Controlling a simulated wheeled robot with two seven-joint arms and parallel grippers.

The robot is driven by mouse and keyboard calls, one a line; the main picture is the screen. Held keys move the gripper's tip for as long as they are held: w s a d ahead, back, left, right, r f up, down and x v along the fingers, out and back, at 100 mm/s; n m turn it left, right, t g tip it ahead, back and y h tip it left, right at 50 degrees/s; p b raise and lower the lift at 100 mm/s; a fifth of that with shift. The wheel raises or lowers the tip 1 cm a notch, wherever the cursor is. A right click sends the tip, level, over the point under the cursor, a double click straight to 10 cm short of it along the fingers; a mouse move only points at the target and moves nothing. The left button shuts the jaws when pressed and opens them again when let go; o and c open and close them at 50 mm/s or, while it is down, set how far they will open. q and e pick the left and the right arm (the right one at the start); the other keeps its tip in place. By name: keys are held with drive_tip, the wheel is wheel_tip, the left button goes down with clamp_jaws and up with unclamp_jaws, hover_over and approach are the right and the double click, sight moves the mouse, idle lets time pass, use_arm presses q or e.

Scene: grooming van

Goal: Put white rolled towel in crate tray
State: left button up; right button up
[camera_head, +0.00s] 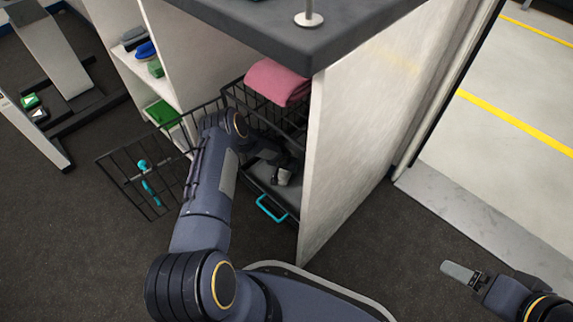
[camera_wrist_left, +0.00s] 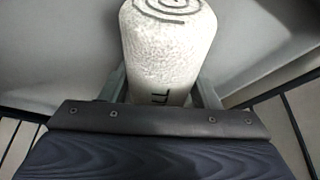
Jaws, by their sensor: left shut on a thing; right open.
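The white rolled towel (camera_wrist_left: 172,50) has a spiral end and dark lettering on its side. In the left wrist view it sits between the two fingers of my left gripper (camera_wrist_left: 165,95), which is shut on it. In the head view my left arm reaches through the open front of the wire crate, with the left gripper (camera_head: 275,160) inside, low over the grey crate tray (camera_head: 265,183). The tray has a teal handle (camera_head: 271,209) at its front. I cannot tell whether the towel touches the tray. My right gripper (camera_head: 461,273) is open and empty, far right over the floor.
A folded pink towel (camera_head: 277,82) lies on top of the wire crate (camera_head: 236,98). The crate's door (camera_head: 125,182) stands swung open to the left, with a teal latch. A white cabinet panel (camera_head: 345,140) closes the right side, under a dark countertop (camera_head: 330,38).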

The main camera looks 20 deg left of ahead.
use_arm(q)
drive_tip(key=shift+f, duration=0.45)
idle(0.4)
drive_tip(key=o, duration=1.2)
